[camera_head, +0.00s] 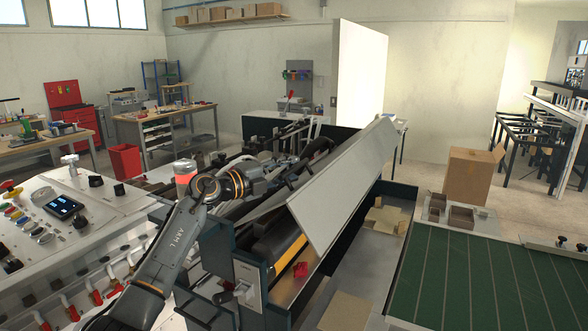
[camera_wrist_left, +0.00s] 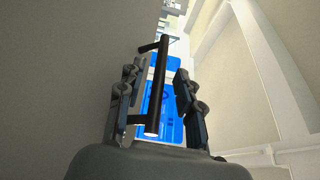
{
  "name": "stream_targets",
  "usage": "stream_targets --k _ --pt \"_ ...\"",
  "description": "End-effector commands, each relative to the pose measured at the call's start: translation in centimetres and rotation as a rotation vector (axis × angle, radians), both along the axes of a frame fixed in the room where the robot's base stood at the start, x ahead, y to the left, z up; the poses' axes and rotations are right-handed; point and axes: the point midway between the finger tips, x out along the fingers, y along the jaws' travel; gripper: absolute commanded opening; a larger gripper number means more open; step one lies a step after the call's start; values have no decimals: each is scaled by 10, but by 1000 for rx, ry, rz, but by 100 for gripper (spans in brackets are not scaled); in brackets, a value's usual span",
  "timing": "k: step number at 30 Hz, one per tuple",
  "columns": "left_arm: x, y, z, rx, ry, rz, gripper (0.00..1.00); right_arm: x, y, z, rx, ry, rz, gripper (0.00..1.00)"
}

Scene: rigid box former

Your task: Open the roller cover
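The roller cover (camera_head: 340,185) is a long light-grey panel on the machine in the head view. It stands tilted up, with a dark roller and a yellow strip (camera_head: 290,258) showing beneath its near end. In the left wrist view, a black bar handle (camera_wrist_left: 158,85) stands off a grey surface (camera_wrist_left: 80,70) on the left. My left gripper (camera_wrist_left: 159,73) is open, with one finger on each side of the handle and a visible gap on the right. In the head view my left arm reaches behind the cover; its fingertips are not clear there. My right gripper is not in view.
A control panel (camera_head: 62,208) with buttons and red-handled levers stands at the left. A red part (camera_head: 300,270) lies below the roller. A green conveyor (camera_head: 490,280) and a cardboard box (camera_head: 468,174) stand at the right. Machine walls enclose the cover.

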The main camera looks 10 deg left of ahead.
Motion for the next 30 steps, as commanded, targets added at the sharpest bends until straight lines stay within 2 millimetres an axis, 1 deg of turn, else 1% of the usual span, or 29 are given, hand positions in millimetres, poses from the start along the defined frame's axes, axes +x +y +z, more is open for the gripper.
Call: stream_targets --k 1,3,9,13,20,21,23,24,26,30 --pt "-5 8 -1 3 -2 3 36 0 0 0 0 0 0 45" --pt "-13 15 0 2 -2 2 36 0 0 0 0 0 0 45" --pt "-30 31 0 1 -1 2 36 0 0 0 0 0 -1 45" --pt "-34 35 1 -1 1 1 36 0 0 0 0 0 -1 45" --pt "-35 36 1 -1 0 0 36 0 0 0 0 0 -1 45" --pt "-35 35 1 -1 0 0 32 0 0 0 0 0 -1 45" --pt "-34 36 2 -5 1 2 19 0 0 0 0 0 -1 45" --pt "-33 37 3 -14 1 6 11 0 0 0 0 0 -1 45" --pt "-30 39 6 -41 4 14 0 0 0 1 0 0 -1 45" --pt "-17 50 20 -168 21 57 0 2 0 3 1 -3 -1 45"
